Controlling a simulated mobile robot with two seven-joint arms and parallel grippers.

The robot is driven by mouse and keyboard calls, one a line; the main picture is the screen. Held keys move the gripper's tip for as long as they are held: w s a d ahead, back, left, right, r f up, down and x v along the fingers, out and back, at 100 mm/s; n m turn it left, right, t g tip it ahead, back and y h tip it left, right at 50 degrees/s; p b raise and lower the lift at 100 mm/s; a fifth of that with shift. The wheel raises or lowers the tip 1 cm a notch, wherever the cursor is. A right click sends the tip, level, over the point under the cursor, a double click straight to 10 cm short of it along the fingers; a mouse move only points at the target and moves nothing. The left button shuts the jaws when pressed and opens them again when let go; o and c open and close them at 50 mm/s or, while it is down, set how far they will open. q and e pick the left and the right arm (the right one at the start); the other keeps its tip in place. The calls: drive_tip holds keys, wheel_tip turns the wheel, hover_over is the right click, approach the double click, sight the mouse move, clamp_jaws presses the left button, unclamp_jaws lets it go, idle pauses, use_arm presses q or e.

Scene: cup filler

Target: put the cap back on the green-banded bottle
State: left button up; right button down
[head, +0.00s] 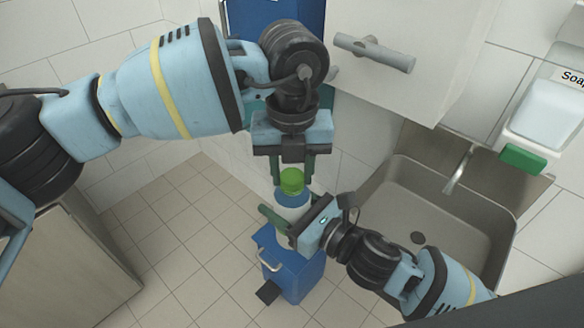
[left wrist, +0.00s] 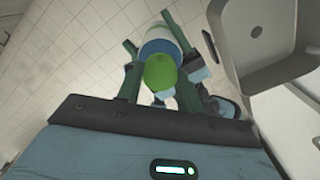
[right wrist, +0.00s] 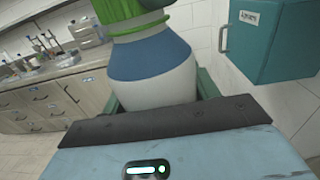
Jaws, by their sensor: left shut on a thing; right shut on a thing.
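The bottle (head: 292,213) is white with a blue shoulder band and stands roughly upright in mid-air; it also shows in the right wrist view (right wrist: 160,85). My right gripper (head: 288,222) is shut around its body from the right. The green cap (head: 291,181) is at the bottle's top and also shows in the left wrist view (left wrist: 161,72). My left gripper (head: 292,172) points down from above, shut on the cap.
A blue pedal bin (head: 300,270) stands on the floor below the bottle. A grey sink (head: 440,215) with a tap is to the right, under a soap dispenser (head: 545,120). A white cabinet (head: 400,75) with a handle hangs close right of my left wrist. A teal box (right wrist: 275,40) is on the wall.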

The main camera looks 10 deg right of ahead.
use_arm(q)
drive_tip(key=m, duration=1.2)
drive_tip(key=shift+m, duration=0.4)
drive_tip(key=m, duration=1.2)
drive_tip(key=shift+m, duration=0.3)
drive_tip(key=o, duration=1.1)
drive_tip(key=shift+r, duration=2.2)
drive_tip(key=shift+c, duration=0.3)
